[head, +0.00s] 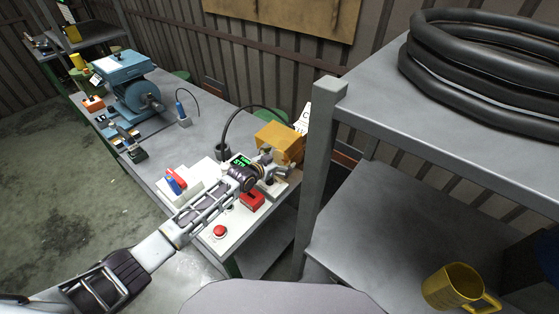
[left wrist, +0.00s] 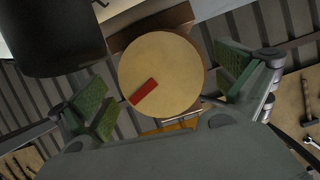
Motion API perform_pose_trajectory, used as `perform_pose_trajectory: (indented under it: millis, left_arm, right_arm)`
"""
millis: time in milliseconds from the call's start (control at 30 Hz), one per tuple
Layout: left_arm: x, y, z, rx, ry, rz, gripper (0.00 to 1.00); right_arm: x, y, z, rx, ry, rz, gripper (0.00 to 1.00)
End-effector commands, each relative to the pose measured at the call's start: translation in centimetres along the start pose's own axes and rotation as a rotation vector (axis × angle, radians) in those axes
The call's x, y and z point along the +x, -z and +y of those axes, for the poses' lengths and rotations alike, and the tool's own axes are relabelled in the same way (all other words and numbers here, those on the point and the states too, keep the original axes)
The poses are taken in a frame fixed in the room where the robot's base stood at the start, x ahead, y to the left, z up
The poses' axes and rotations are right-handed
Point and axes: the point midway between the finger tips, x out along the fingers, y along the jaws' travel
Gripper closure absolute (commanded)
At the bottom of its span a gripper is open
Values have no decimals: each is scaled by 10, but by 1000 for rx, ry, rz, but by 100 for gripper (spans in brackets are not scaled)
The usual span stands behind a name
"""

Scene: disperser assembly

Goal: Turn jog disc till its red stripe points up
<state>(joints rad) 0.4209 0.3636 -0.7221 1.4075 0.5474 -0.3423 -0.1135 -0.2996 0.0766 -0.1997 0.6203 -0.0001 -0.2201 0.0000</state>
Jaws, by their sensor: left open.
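The jog disc (left wrist: 165,65) is a round tan disc in the left wrist view. Its red stripe (left wrist: 143,92) runs from near the centre toward the lower-left edge of that picture. My left gripper (left wrist: 166,88) is open, with one green-padded finger on each side of the disc. Visible gaps separate both pads from the rim. In the head view my left gripper (head: 266,168) is over the bench by the small machine with the orange-yellow box (head: 280,143). There the gripper covers that spot, and I cannot make out the disc. My right gripper is not in view.
A red push button (head: 220,231), a red block (head: 252,200) and a white tray (head: 188,184) are near my left arm. A blue machine (head: 128,85) is farther along the bench. A grey shelf (head: 460,110) is at right.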

Motion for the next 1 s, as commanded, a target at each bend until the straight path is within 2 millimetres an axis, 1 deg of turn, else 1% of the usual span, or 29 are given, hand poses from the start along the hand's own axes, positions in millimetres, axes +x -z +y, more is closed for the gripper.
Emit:
perform_pose_trajectory:
  millis: [267,367,600,633,1000]
  left_arm:
    - [0,0,0,0,0,0,0]
    - [0,0,0,1,0,0,12]
    - [0,0,0,1,0,-1,42]
    - [0,0,0,1,0,-1,45]
    - [0,-1,0,-16,-7,-1,45]
  right_arm:
    - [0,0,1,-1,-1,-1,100]
    - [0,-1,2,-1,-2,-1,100]
    - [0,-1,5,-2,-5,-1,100]
    - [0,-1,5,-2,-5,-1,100]
    - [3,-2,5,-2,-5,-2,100]
